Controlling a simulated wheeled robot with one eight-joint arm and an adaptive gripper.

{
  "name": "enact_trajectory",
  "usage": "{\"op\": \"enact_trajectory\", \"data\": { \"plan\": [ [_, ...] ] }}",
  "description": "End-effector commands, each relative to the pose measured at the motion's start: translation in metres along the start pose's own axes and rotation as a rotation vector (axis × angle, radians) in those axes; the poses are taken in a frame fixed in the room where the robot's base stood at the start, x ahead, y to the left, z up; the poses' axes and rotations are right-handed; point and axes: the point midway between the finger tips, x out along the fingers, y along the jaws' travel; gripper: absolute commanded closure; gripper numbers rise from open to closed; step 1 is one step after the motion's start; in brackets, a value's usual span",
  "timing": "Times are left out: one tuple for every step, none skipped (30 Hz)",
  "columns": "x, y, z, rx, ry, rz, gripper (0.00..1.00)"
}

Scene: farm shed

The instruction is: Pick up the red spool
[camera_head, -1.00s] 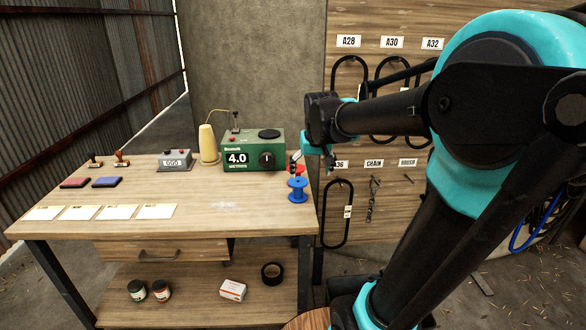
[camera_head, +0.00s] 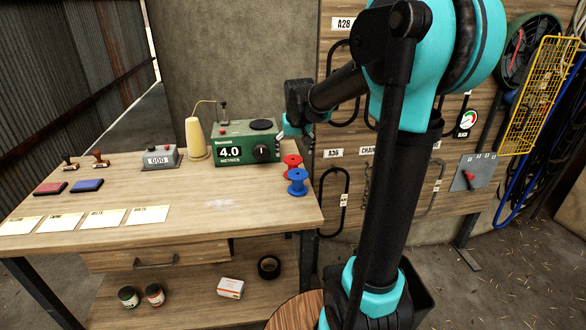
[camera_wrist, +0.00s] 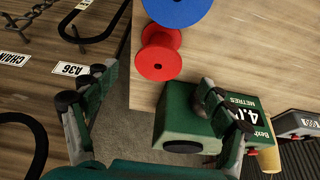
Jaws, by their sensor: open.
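The red spool (camera_head: 292,160) stands upright near the right edge of the workbench, just behind the blue spool (camera_head: 297,182). In the wrist view the red spool (camera_wrist: 158,55) is at the upper middle, with the blue spool (camera_wrist: 178,10) cut off by the top edge. My gripper (camera_wrist: 140,98) is open and empty, its fingers spread wide at left and right of the wrist view. The red spool lies beyond the fingertips, between them sideways, and is not touched.
The green meter (camera_head: 247,142) stands just left of the spools and sits close to one finger in the wrist view. The wooden tool board (camera_head: 335,185) with hooks rises right of the bench (camera_head: 230,205). The bench front centre is clear.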

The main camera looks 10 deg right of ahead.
Motion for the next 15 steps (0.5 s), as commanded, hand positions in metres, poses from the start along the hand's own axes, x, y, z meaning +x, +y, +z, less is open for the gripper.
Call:
{"op": "enact_trajectory", "data": {
  "plan": [
    [0.007,0.0,0.0,0.0,0.0,0.0,0.17],
    [0.009,0.0,0.0,0.0,0.0,0.0,0.17],
    [0.012,0.0,0.0,0.0,0.0,0.0,0.17],
    [0.014,0.0,0.0,0.0,0.0,0.0,0.17],
    [0.015,0.0,0.0,0.0,0.0,0.0,0.17],
    [0.017,0.0,0.0,0.0,0.0,0.0,0.17],
    [0.018,0.0,0.0,0.0,0.0,0.0,0.17],
    [0.02,0.0,0.0,0.0,0.0,0.0,0.17],
    [0.024,0.001,-0.001,0.0,0.0,0.0,0.17],
    [0.027,0.001,-0.001,0.0,0.0,0.0,0.17],
    [0.032,0.001,-0.001,0.0,0.0,0.0,0.17],
    [0.037,0.001,-0.002,0.0,0.0,0.0,0.17],
    [0.042,0.002,-0.002,0.0,0.0,0.0,0.17],
    [0.046,0.002,-0.002,0.0,0.0,0.0,0.17],
    [0.051,0.002,-0.002,-0.001,0.0,0.0,0.17]
  ]
}}
